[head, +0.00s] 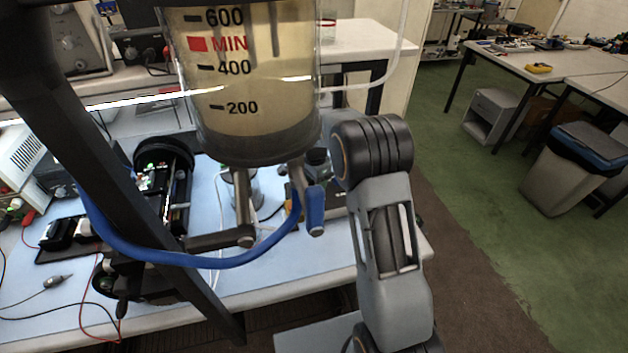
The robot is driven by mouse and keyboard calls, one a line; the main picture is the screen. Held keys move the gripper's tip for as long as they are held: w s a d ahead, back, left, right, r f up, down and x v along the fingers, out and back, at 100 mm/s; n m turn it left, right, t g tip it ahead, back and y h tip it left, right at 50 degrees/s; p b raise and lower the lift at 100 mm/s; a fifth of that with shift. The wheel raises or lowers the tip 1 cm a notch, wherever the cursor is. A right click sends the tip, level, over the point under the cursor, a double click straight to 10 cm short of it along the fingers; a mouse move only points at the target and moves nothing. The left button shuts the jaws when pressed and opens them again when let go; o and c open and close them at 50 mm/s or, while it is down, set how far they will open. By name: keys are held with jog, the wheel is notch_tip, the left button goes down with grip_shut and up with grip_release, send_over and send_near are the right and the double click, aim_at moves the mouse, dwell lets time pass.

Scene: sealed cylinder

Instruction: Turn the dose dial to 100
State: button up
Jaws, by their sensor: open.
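A clear cylinder (285,100) of pale yellow liquid hangs at the upper middle of the head view. It bears black marks 200, 400 and 600 and a red MIN mark; its top is cut off by the frame. Below it are a metal pipe (243,205) and a blue lever (315,207) on a metal fitting. I cannot make out a dose dial. My grey arm rises to the right of the cylinder, its dark upper joint close to the cylinder's lower right side. My gripper cannot be made out, and I cannot tell what it is near.
A blue hose (190,260) loops below the cylinder to a dark slanted post (125,190) at left. A pale blue bench (275,275) with electronics and cables lies behind. A bin (575,170) and tables stand at right. Green floor (480,215) there is clear.

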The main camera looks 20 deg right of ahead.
jog(key=shift+f, duration=0.15)
jog(key=c, duration=0.9)
jog(key=shift+c, duration=0.2)
jog(key=shift+n, duration=0.3)
jog(key=shift+n+b, duration=0.6)
jog(key=shift+n, duration=0.5)
jog(key=n+b, duration=0.1)
jog(key=n, duration=0.3)
jog(key=shift+n, duration=0.3)
jog(key=n+b, duration=0.1)
jog(key=n, duration=0.5)
jog(key=shift+b, duration=0.3)
jog(key=shift+n, duration=0.3)
